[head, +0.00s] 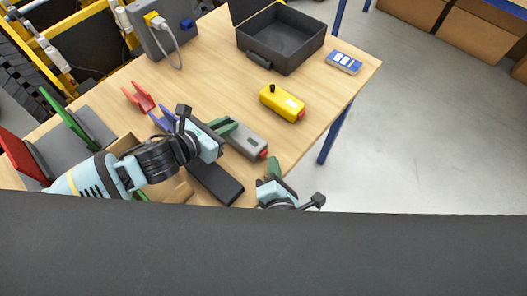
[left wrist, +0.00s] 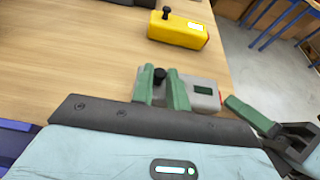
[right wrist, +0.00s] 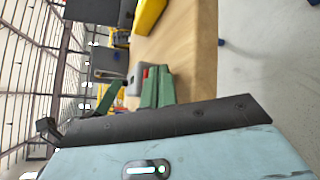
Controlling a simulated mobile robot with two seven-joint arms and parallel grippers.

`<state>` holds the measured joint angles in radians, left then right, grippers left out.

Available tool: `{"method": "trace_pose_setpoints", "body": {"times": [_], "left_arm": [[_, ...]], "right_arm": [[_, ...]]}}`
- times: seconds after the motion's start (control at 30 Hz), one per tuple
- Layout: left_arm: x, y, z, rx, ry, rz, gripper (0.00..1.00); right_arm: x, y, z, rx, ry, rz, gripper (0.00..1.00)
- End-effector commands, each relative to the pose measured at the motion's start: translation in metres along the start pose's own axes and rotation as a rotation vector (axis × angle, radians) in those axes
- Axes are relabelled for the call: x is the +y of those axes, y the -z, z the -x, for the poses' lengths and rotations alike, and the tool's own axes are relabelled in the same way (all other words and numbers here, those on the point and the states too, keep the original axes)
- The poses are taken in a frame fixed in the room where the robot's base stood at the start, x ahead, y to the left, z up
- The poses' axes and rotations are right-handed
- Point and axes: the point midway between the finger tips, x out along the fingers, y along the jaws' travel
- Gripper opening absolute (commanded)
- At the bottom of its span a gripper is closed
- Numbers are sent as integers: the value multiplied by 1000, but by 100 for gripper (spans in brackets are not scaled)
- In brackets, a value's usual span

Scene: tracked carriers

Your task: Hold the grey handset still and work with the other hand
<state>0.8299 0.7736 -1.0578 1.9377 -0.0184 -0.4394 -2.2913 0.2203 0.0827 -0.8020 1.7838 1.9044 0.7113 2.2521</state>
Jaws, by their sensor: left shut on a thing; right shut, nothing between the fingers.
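The grey handset (head: 247,140) lies near the front right edge of the wooden table, with a red part at its near end. My left gripper (head: 224,126) is over its far end. My right gripper (head: 274,168) is shut and empty, just off the handset's red end. In the right wrist view the handset (right wrist: 135,80) is partly hidden behind the closed fingers (right wrist: 157,86).
A yellow handset (head: 282,103) lies further back. An open black case (head: 280,42), a blue-and-white card (head: 343,62) and a grey box (head: 163,30) with a cable are behind. Red (head: 138,98) and blue (head: 160,119) holders stand left. Bare table lies between the handsets.

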Motion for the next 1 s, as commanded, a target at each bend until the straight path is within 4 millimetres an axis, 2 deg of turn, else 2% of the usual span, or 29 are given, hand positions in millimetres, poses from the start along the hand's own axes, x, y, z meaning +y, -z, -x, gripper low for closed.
{"method": "trace_pose_setpoints", "body": {"times": [0.23, 0.8, 1.0], "left_arm": [[0, 0, 0, 0, 1, 0, 0], [0, 0, 0, 0, 0, 0, 0], [0, 0, 0, 0, 0, 0, 0]], "right_arm": [[-3, -2, 3, 0, 2, 1, 0], [-27, -26, 36, 0, 1, -1, 0], [-31, -30, 42, 0, 1, 0, 0]]}}
